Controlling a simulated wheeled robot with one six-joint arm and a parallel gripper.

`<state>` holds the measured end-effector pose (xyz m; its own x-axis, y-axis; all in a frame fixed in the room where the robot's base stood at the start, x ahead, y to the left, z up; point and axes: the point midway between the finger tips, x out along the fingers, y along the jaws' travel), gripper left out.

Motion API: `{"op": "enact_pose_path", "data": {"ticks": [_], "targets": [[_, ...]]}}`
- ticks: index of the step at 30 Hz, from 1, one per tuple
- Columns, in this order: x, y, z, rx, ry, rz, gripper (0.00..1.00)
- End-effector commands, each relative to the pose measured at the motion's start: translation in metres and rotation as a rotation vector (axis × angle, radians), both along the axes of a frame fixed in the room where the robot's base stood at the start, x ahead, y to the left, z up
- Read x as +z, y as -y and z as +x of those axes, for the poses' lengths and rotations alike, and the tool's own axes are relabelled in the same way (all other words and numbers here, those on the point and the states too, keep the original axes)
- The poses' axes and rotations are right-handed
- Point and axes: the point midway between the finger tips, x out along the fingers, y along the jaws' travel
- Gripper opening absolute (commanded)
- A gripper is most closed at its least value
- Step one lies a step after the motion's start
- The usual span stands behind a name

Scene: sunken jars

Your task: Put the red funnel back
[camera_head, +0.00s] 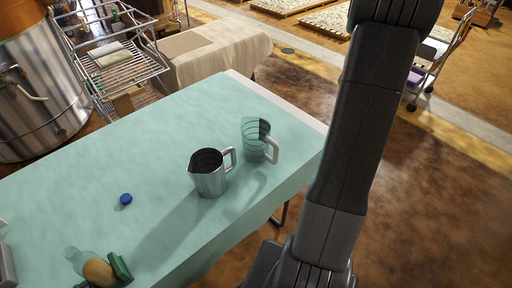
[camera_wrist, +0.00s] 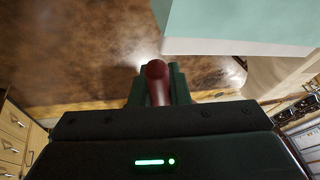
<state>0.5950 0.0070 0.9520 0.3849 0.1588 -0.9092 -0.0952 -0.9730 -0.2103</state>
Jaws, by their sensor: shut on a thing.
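In the wrist view my gripper (camera_wrist: 158,90) is shut on a dark red thing with a rounded end, which I take to be the red funnel (camera_wrist: 158,72). Only part of it shows between the dark green fingers; its shape is otherwise hidden. Behind it in that view is brown floor, with the table's edge at upper right. In the head view my arm crosses the right side and leaves the picture at the top, so neither gripper nor funnel shows there.
The table (camera_head: 130,150) has a teal cloth. On it are a metal pitcher (camera_head: 209,180), a clear jug (camera_head: 254,140), a blue cap (camera_head: 125,199) and a bottle (camera_head: 95,268) beside a green object (camera_head: 121,267). A wire rack (camera_head: 115,62) stands behind.

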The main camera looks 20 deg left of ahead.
Motion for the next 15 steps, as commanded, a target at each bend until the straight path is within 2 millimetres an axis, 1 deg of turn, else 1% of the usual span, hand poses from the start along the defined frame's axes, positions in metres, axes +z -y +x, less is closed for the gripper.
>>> {"op": "enact_pose_path", "data": {"ticks": [1, 2, 5, 6, 8, 9, 11, 12, 14, 15], "targets": [[-0.011, -0.011, 0.002, -0.004, 0.003, 0.001, 0.00], [-0.010, -0.019, 0.002, -0.010, 0.001, 0.002, 0.00], [-0.002, -0.055, 0.000, -0.013, -0.010, 0.006, 0.00], [0.003, -0.073, -0.003, -0.011, -0.015, 0.008, 0.00], [0.011, -0.101, -0.009, -0.001, -0.024, 0.008, 0.00], [0.018, -0.120, -0.014, 0.006, -0.030, 0.010, 0.00], [0.027, -0.147, -0.023, 0.018, -0.038, 0.010, 0.00], [0.033, -0.164, -0.030, 0.027, -0.043, 0.009, 0.00], [0.042, -0.190, -0.042, 0.042, -0.052, 0.007, 0.00], [0.048, -0.206, -0.051, 0.052, -0.057, 0.006, 0.00]]}}
